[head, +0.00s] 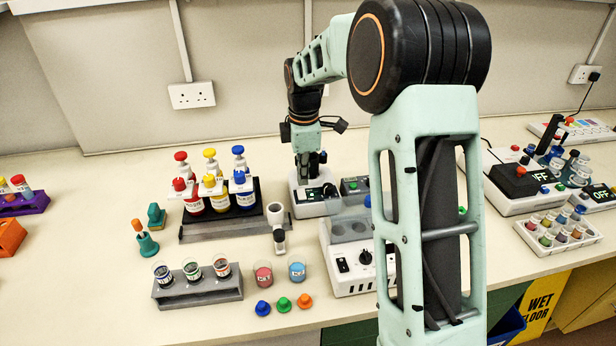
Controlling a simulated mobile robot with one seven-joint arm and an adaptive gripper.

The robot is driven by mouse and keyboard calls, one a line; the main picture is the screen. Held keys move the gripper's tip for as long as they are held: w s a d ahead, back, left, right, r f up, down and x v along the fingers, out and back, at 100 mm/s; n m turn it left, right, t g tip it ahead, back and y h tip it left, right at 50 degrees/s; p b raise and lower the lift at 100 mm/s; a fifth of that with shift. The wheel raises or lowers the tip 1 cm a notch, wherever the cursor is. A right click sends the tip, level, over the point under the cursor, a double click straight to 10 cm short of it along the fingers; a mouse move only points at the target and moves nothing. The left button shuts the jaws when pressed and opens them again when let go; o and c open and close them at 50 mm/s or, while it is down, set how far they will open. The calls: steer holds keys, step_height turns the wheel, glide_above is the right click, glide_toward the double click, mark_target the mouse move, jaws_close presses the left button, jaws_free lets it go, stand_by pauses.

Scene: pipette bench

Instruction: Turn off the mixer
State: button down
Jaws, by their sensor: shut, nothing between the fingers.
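My gripper (312,176) points down, shut and empty, over a small white bench device (308,207) with a dark panel. I cannot tell if the fingertips touch it. The fingers hide part of its top, and its panel is too small to read. A dark control box with a green button (354,186) sits just right of it. I cannot tell for sure which device is the mixer. In front stands a white unit with a dark knob (365,257) and round wells, partly hidden by my arm.
A rack of red, yellow and blue bottles (250,215) stands left of my gripper. A grey pipette-like part (278,230) stands between them. A vial rack (200,293) and loose caps (284,304) lie in front. Devices with dark displays (515,181) and a vial tray (558,247) fill the right.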

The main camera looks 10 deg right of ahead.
step_height(320, 180, up, 10)
steer(key=s, duration=0.1)
steer(key=shift+f, duration=0.25)
steer(key=shift+w+b, duration=0.1)
steer(key=shift+b, duration=0.25)
